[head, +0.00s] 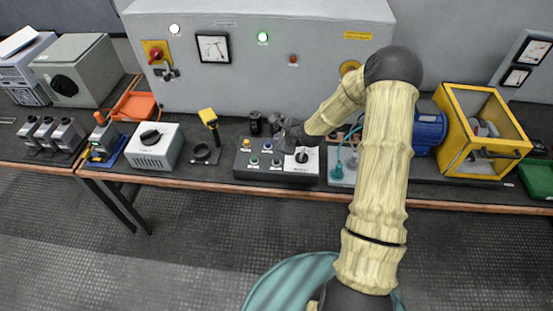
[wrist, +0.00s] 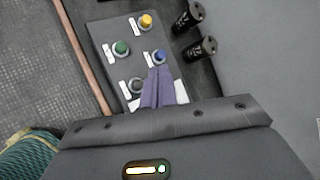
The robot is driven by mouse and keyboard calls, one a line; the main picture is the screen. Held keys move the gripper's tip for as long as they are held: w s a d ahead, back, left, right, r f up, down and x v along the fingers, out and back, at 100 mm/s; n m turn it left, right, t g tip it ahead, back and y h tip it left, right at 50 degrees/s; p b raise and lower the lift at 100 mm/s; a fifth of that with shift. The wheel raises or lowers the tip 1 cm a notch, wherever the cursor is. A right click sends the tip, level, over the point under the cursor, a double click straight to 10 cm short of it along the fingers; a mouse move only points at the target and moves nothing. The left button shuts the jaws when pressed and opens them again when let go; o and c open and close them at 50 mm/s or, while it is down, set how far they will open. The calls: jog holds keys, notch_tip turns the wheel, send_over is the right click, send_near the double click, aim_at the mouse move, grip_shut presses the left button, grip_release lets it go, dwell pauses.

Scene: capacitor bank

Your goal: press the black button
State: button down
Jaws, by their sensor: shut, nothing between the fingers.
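A dark control box (head: 242,172) lies on the bench with yellow (head: 247,142), blue (head: 267,145), green (head: 254,160) and black (head: 276,162) buttons. The black button (wrist: 136,86) also shows in the wrist view, low on the box, left of my fingers. My gripper (wrist: 157,74) is shut and empty, its purple fingers over the box between the black button and the white switch plate (wrist: 182,92). The fingertips appear just below the blue button (wrist: 158,56). I cannot tell their height above the box. In the head view my gripper (head: 286,145) is partly hidden by its own wrist.
A rotary switch (head: 301,157) sits on the box's right end. Two black cylinders (wrist: 195,30) stand behind the box. A grey cabinet (head: 200,85) rises behind the bench. A teal-cabled device (head: 338,172) stands right of the box.

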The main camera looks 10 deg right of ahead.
jog(key=b, duration=0.6)
send_over(276, 158)
jog(key=s, duration=0.2)
jog(key=f, duration=0.6)
jog(key=shift+w+d+f, duration=0.2)
jog(key=shift+d+f, duration=0.1)
jog(key=shift+f, duration=0.05)
jog(key=shift+f+b, duration=0.3)
jog(key=shift+f, duration=1.05)
jog(key=shift+f+b, duration=0.7)
jog(key=shift+f, duration=0.25)
dwell(1.2)
dwell(0.4)
jog(key=shift+r+p, duration=1.15)
jog(key=shift+r, duration=0.25)
jog(key=shift+r+p, duration=1.95)
jog(key=shift+r, duration=0.55)
